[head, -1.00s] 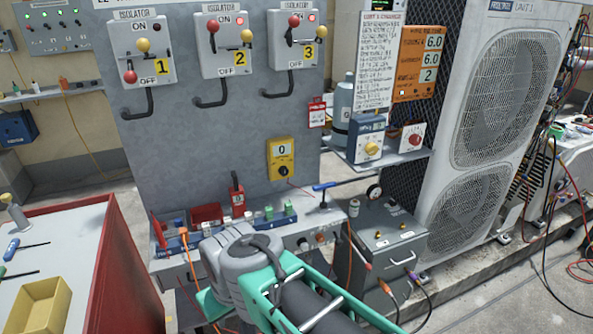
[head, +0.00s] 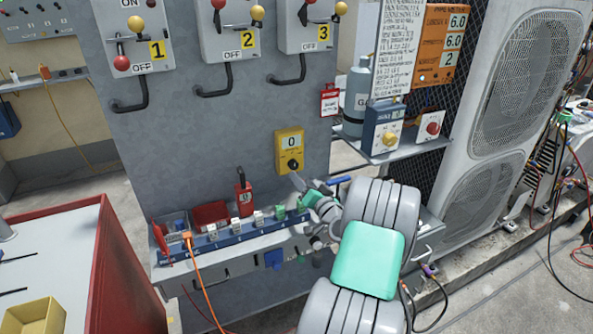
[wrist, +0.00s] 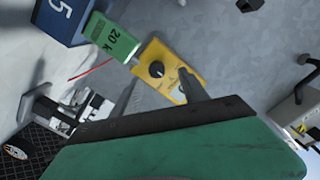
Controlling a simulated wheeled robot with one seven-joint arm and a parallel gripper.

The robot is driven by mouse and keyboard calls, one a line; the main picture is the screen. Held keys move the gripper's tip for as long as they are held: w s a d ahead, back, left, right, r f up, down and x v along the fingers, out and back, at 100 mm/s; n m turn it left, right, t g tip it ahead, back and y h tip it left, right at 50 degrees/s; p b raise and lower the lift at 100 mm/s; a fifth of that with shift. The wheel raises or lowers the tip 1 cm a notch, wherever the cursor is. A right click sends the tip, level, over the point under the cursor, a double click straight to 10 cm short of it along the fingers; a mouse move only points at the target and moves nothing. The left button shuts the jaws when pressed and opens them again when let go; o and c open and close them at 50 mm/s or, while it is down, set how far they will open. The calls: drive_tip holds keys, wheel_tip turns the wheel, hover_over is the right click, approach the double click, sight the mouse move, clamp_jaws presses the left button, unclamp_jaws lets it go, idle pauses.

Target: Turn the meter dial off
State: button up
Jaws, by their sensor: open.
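The yellow meter (head: 289,143) is mounted on the grey panel, with a display that reads 0. Its round black dial (head: 292,165) is on its lower half. My gripper (head: 303,184) is just below and right of the meter in the head view. In the wrist view, my gripper (wrist: 158,77) is open, and its two dark fingers point at the meter (wrist: 181,89). The black dial (wrist: 157,69) shows between the fingertips. The fingers look apart from the dial, but I cannot tell how far.
A red padlock-like item (head: 243,198) is further left. A small shelf with a blue-grey device (head: 383,132) juts out at right.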

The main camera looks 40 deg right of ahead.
sight(295, 166)
drive_tip(key=p+x, duration=0.1)
drive_tip(key=x, duration=0.2)
drive_tip(key=d+x, duration=0.1)
drive_tip(key=x, duration=0.3)
drive_tip(key=shift+d+r+p, duration=0.1)
drive_tip(key=shift+d+p, duration=0.1)
drive_tip(key=shift+p, duration=0.15)
drive_tip(key=shift+c, duration=0.2)
clamp_jaws()
